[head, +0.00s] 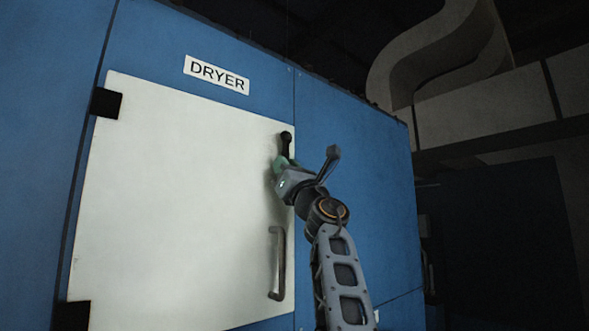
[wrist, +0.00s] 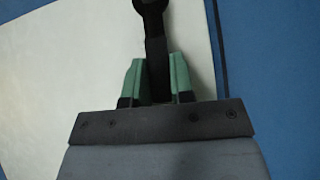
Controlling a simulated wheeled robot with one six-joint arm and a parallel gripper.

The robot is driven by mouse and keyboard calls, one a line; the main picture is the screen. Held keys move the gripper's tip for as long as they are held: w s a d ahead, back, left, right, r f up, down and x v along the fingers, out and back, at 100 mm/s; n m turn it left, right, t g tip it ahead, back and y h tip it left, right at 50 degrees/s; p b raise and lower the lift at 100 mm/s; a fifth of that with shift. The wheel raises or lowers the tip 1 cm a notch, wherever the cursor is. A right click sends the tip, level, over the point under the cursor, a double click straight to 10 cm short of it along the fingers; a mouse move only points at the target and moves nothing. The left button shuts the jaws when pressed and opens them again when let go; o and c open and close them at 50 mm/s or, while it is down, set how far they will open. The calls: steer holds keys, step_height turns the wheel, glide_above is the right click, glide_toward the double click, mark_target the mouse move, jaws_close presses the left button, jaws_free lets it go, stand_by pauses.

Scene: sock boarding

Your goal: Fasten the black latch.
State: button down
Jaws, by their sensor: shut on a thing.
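The black latch (head: 286,141) sits at the upper right edge of the closed-looking white dryer door (head: 180,200). In the wrist view the latch (wrist: 152,22) is a dark bar with a rounded upper end. It runs down between the green fingers of my gripper (wrist: 157,80). My gripper (head: 281,163) is shut on the latch's lower part, close to the door face. The fingers and gripper body hide the latch's lower end, so I cannot tell whether it is engaged.
A metal door handle (head: 277,263) stands out below my gripper. Black hinges (head: 106,103) are on the door's left side. The blue dryer wall (head: 350,130) lies to the right under a "DRYER" sign (head: 216,75) further left. A grey duct (head: 440,60) is at upper right.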

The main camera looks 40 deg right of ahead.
steer(key=shift+s+d+r+n+y, duration=0.1)
steer(key=shift+d+r+n+y, duration=0.05)
steer(key=shift+n+y, duration=0.75)
steer(key=c, duration=1)
jaws_free()
steer(key=shift+d, duration=0.1)
steer(key=shift+f, duration=0.2)
steer(key=shift+b+v, duration=5.6)
steer(key=shift+v, duration=1.2)
steer(key=shift+s, duration=0.1)
